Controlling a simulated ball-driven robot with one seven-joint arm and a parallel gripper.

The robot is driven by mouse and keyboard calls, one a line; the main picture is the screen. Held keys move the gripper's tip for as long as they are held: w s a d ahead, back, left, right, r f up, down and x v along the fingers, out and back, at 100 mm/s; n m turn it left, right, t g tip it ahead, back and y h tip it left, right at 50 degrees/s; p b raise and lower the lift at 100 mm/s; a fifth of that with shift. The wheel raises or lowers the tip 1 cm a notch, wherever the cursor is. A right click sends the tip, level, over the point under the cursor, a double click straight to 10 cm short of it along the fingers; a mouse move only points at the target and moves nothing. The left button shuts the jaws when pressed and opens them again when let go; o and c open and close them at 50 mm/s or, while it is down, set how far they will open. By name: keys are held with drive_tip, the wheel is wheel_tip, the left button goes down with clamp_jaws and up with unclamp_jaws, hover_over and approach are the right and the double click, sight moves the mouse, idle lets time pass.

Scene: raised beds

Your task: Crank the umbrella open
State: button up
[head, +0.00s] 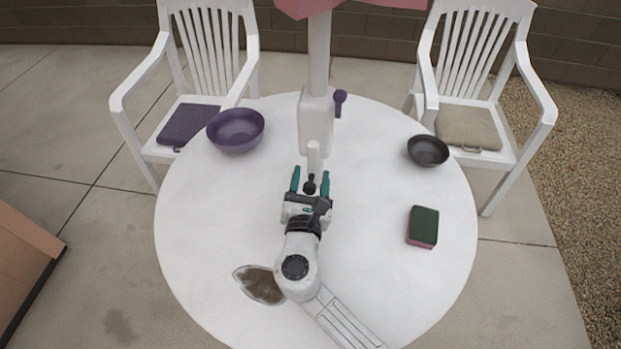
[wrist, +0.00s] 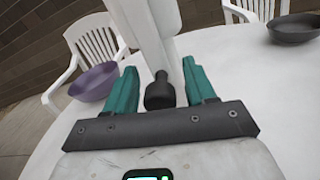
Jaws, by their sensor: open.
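The umbrella's white pole (head: 319,55) rises from the middle of the round table, with a white crank housing (head: 316,110) low on it. The pink canopy (head: 350,4) shows only at its lower edge. A white crank arm (head: 313,155) on the housing's near side ends in a black knob (head: 310,187), also in the wrist view (wrist: 160,94). My gripper (head: 310,174) is open, with its teal fingers on either side of the knob. In the wrist view, gaps show between knob and fingers. A purple knob (head: 340,97) sits at the housing's right.
The white table (head: 200,240) holds a purple bowl (head: 236,132) at left, a dark bowl (head: 428,151) and a green-and-pink sponge (head: 423,226) at right, and a brown-filled dish (head: 262,286) beside my arm. White chairs (head: 137,95) (head: 540,95) stand behind.

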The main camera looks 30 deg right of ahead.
clamp_jaws()
idle(0.5)
